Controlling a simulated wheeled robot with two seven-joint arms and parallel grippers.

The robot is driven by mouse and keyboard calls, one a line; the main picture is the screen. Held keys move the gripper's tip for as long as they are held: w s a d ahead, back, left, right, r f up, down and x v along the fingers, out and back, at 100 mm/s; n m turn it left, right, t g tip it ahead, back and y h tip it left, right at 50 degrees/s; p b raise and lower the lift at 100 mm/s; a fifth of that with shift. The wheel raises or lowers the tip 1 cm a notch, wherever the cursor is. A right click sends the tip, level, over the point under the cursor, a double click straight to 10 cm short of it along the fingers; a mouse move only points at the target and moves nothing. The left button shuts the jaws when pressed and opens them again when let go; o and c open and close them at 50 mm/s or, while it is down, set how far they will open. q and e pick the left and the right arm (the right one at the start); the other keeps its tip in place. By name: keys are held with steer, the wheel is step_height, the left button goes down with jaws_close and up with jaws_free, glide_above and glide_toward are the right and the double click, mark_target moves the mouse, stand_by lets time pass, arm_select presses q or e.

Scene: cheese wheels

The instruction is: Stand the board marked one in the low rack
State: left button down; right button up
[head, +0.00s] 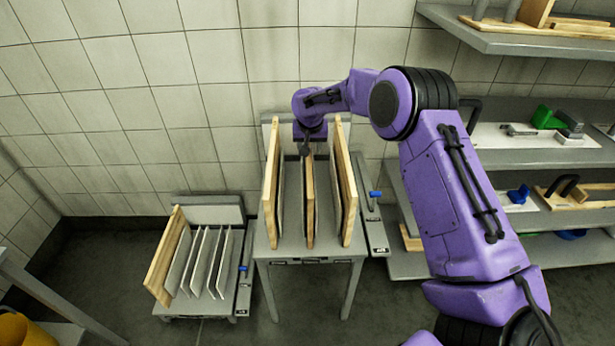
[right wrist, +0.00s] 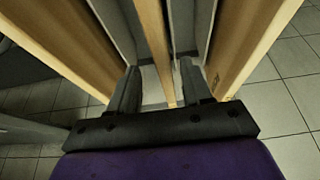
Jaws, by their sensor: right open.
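The taller rack (head: 262,251) stands in the middle of the head view with several upright boards. A thin wooden board (head: 310,205) stands in its middle, between a left wooden board (head: 270,190) and a right wooden board (head: 346,190). My right gripper (head: 306,150) is at the back of the taller rack, over the middle board. In the right wrist view its fingers (right wrist: 156,88) are open, one on each side of the middle board (right wrist: 157,45). The low rack (head: 215,302) is to the left, with a wooden board (head: 166,255) and several pale dividers. I cannot read any board's mark.
Grey wall shelves (head: 545,150) with tools and blocks are at the right. Blue-handled clamps (head: 374,194) sit beside both racks. Tiled wall closes the back; floor is free in front of the racks.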

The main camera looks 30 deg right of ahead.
steer(key=p+x, duration=0.1)
steer(key=x, duration=0.5)
steer(key=shift+w, duration=0.25)
steer(key=shift+s+r, duration=0.1)
steer(key=shift+r, duration=0.05)
steer(key=shift+c, duration=0.9)
jaws_close()
